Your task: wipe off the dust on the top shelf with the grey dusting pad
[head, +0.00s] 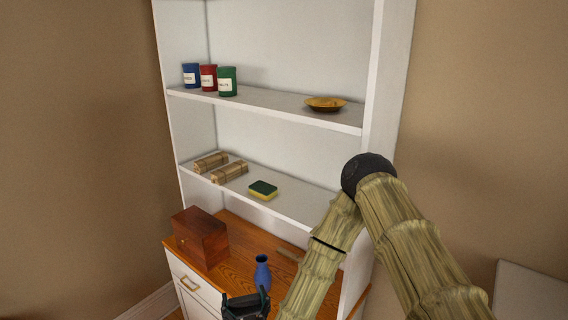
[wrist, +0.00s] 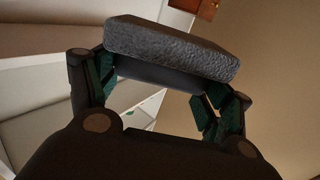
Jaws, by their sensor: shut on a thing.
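The grey dusting pad (wrist: 172,48) is a thick, textured block held across the fingers of my gripper (wrist: 165,85) in the wrist view. In the head view my gripper (head: 245,302) is at the bottom edge, low in front of the cabinet and close to the blue vase; the pad cannot be made out there. The highest shelf in view (head: 275,104) is white and well above my gripper. I cannot make out dust on it.
That shelf bears blue (head: 190,75), red (head: 208,78) and green tins (head: 227,82) at left and a yellow-brown bowl (head: 325,104) at right. A wooden box (head: 200,237) and blue vase (head: 262,272) stand on the wooden top.

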